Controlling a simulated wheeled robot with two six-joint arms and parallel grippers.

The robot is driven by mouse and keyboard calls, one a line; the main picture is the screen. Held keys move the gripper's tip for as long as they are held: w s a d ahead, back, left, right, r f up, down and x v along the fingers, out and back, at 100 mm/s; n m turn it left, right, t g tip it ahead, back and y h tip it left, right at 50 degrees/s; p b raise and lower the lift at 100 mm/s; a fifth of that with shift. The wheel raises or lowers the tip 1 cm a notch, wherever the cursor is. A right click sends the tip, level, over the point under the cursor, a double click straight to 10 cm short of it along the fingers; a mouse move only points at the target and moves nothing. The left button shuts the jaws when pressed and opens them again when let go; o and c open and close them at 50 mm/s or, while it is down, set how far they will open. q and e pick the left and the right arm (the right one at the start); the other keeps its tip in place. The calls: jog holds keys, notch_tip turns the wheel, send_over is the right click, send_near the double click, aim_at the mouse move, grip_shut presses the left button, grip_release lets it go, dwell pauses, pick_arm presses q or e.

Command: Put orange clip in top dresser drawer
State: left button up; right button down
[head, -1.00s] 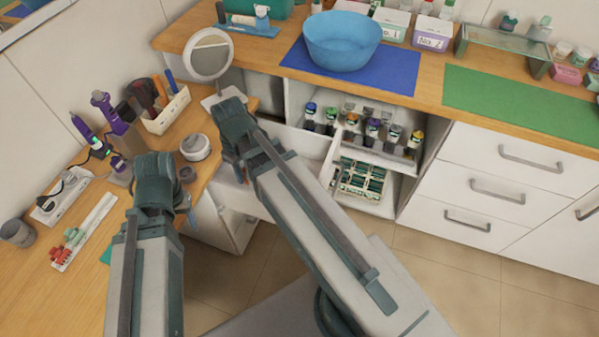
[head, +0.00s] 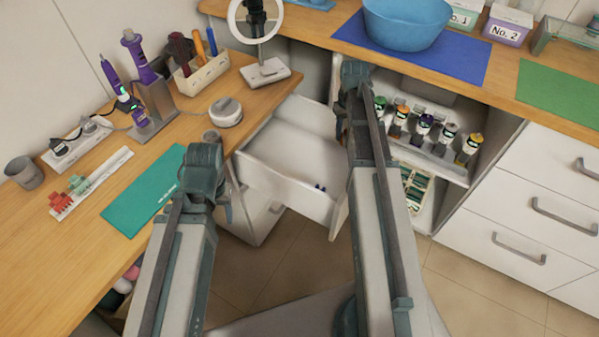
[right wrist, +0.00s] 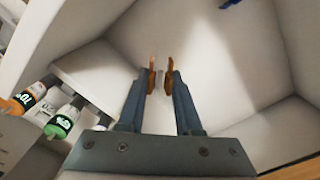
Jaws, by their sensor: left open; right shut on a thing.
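The orange clip (right wrist: 152,78) shows as two orange pieces at the fingertips of my right gripper (right wrist: 161,80) in the right wrist view. The gripper is shut on it. The open white dresser drawer (head: 285,160) is in the middle of the head view. In the right wrist view the drawer's white inside (right wrist: 225,70) lies below the clip, apart from it as far as I can tell. My right arm hides its gripper in the head view. My left arm is over the wooden desk's edge; its fingers are hidden.
Small blue items (head: 320,187) lie in the drawer's front corner. Bottles (head: 423,130) stand on a shelf right of the drawer.

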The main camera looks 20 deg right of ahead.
aim_at(340, 162)
pick_arm(q)
jog(key=shift+f, duration=0.6)
pick_arm(e)
jog(key=shift+d+f, duration=0.2)
jog(key=shift+f, duration=0.4)
notch_tip(340, 162, down, 10)
jog(key=b, duration=1)
jog(key=shift+f+b, duration=0.1)
jog(key=shift+b, duration=0.25)
pick_arm(q)
notch_tip(340, 162, down, 10)
jog(key=shift+a, duration=0.1)
pick_arm(e)
jog(key=c, duration=1)
grip_release()
jog(key=shift+c, duration=0.2)
pick_arm(q)
jog(key=shift+f, duration=0.1)
pick_arm(e)
jog(key=o, duration=0.4)
jog(key=shift+o, duration=0.2)
pick_arm(q)
notch_tip(340, 162, up, 12)
jog(key=p, duration=1.2)
jog(key=shift+r, duration=0.2)
pick_arm(e)
notch_tip(340, 162, up, 12)
jog(key=shift+r, duration=0.15)
